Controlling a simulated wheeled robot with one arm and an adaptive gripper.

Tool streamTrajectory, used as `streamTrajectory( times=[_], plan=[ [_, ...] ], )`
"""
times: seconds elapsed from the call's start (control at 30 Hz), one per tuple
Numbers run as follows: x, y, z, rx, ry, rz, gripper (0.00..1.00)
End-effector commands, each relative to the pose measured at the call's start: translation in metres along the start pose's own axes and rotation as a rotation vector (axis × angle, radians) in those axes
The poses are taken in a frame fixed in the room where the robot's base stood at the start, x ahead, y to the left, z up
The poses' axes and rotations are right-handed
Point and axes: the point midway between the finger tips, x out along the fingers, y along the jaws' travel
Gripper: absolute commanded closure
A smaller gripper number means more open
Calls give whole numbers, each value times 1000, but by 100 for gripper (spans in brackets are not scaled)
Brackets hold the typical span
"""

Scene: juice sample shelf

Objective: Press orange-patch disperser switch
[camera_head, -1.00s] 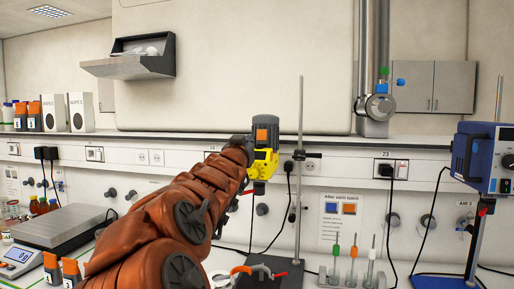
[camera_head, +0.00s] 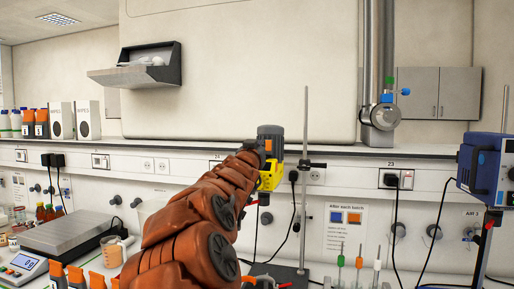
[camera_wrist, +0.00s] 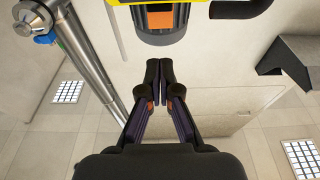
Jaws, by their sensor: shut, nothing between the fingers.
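The disperser with the orange patch has a grey motor top (camera_head: 270,132) and a yellow body (camera_head: 271,178). It hangs on a stand (camera_head: 305,215) in the middle of the head view. My arm's end covers part of its left side, and my fingertips are hidden there. In the wrist view the motor (camera_wrist: 160,28) with its orange patch (camera_wrist: 160,19) is at the top. My gripper (camera_wrist: 159,72) is shut and empty, its fingertips just below the motor in the picture, with a visible gap. I cannot make out the switch.
A blue device (camera_head: 484,170) stands at the right. A sign (camera_head: 345,229) with blue and orange squares is on the wall behind the stand. A scale (camera_head: 22,266), a beaker (camera_head: 113,252) and several orange-capped bottles crowd the left bench.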

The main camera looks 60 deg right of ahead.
Motion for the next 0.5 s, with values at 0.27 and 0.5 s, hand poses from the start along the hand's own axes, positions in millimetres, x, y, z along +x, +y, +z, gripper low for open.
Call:
streamTrajectory(
  times=[0.27,0.5],
  plan=[
    [29,1,-1,-1,0,1,100],
    [36,0,13,0,-3,0,100]
  ],
)
